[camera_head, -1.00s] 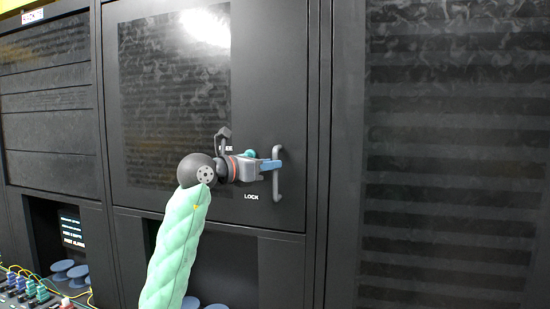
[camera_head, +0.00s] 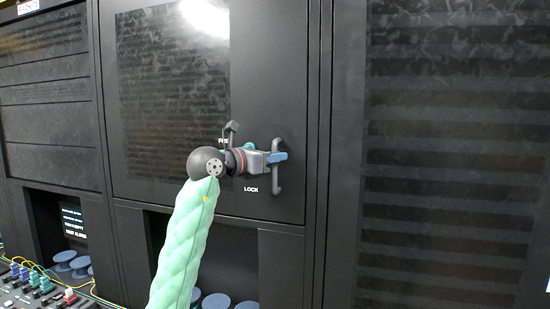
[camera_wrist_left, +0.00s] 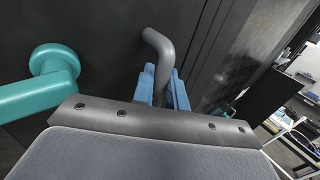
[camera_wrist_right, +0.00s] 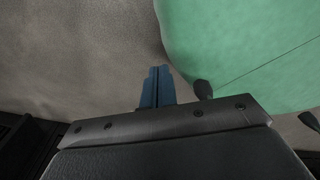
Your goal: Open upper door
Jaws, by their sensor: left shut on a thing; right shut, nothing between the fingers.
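The upper door (camera_head: 265,90) is a black cabinet door with a dark window, and it looks closed in its frame. Its grey bar handle (camera_head: 276,183) stands at the right edge and also shows in the left wrist view (camera_wrist_left: 158,45). My left gripper (camera_head: 280,157) is shut on the handle, with a blue finger on each side of the bar. A teal lever (camera_wrist_left: 50,82) is beside it in the left wrist view, and is partly hidden in the head view. My right gripper (camera_wrist_right: 157,88) is shut and empty, visible only in its wrist view.
Below the door is an open bay with blue-grey spools (camera_head: 215,301). A control panel with coloured switches (camera_head: 40,287) is at lower left. A tall black cabinet (camera_head: 450,150) stands to the right. The right gripper's surroundings show a plain grey-brown surface (camera_wrist_right: 70,60).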

